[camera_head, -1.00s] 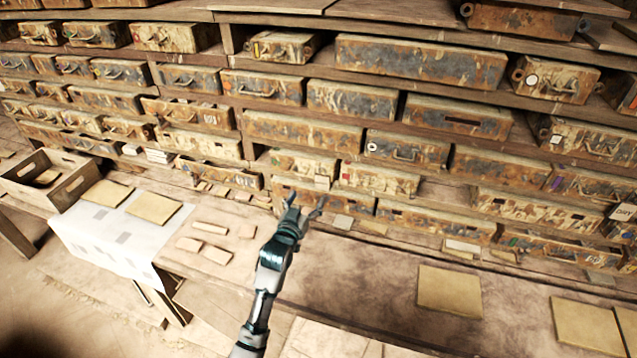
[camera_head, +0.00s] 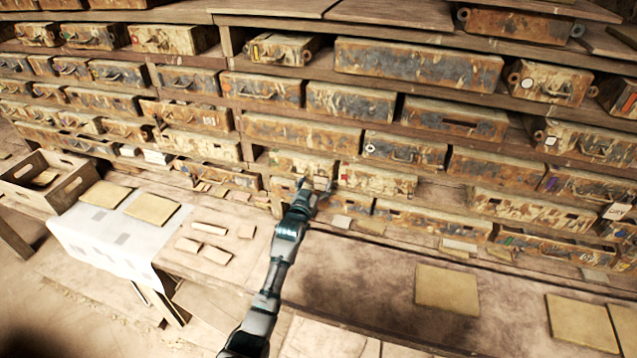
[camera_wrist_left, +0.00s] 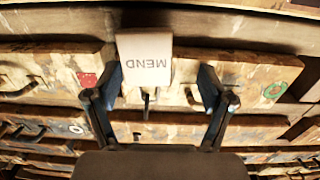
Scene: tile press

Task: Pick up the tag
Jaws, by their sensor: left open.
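A pale tag (camera_wrist_left: 145,62) marked "MEND" shows upside down in the left wrist view, in front of a rusty drawer front. In the head view a small pale patch that appears to be this tag (camera_head: 321,183) shows at the lower drawers. My left gripper (camera_head: 315,187) is open at the tag. In the left wrist view my left gripper's (camera_wrist_left: 160,80) fingers stand on either side of the tag's lower part, the tag closer to the left finger. I cannot tell whether they touch. My right gripper is not in view.
Rusty drawers (camera_head: 418,62) fill the shelves behind. The bench in front holds small wooden blocks (camera_head: 208,228), a tan square tile (camera_head: 447,290) and a white cloth (camera_head: 95,240). A wooden crate (camera_head: 75,180) stands at the left. The dark bench middle is mostly clear.

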